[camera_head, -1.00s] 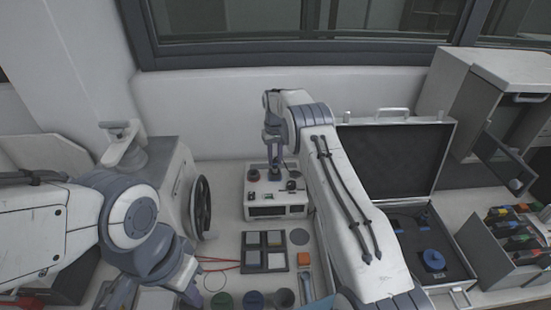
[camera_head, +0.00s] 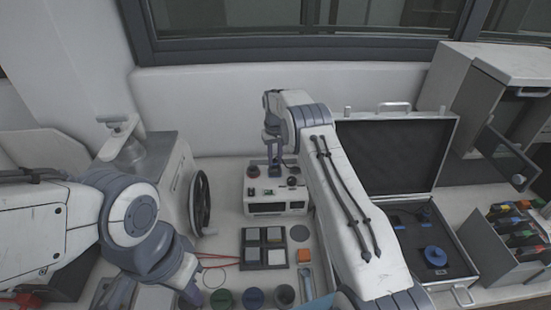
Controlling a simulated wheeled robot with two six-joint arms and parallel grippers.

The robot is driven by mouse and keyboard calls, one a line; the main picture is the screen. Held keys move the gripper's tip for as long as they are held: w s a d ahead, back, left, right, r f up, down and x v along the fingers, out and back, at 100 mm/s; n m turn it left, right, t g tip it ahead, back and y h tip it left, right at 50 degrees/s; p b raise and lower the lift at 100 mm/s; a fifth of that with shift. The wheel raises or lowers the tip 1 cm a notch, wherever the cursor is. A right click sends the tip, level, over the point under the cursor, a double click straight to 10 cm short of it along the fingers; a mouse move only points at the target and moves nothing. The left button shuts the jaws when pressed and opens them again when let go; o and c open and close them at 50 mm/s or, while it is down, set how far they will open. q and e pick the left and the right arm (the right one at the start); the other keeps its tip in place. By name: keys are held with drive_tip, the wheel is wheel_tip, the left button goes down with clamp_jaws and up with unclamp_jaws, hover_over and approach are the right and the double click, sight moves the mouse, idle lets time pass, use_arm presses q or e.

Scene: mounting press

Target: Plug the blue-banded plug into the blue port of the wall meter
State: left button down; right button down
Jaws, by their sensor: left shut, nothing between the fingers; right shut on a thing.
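A white instrument box (camera_head: 277,208) with dark display windows stands on the bench near the back wall; it may be the meter. A red knob (camera_head: 253,171) and a dark knob (camera_head: 292,182) are on its top. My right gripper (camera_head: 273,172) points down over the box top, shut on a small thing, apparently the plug. Its blue band and the blue port cannot be made out, and I cannot tell whether the plug touches the box. My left gripper (camera_head: 191,296) is low at the front left, shut and empty, away from the box.
A machine with a black handwheel (camera_head: 201,203) stands left of the box. An open case (camera_head: 438,230) and a marker rack (camera_head: 490,262) are at the right.

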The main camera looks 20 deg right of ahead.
drive_tip(key=shift+f, duration=0.3)
drive_tip(key=shift+c, duration=0.4)
unclamp_jaws()
drive_tip(key=shift+r, duration=0.1)
drive_tip(key=shift+r+p, duration=1.95)
drive_tip(key=shift+r, duration=1.75)
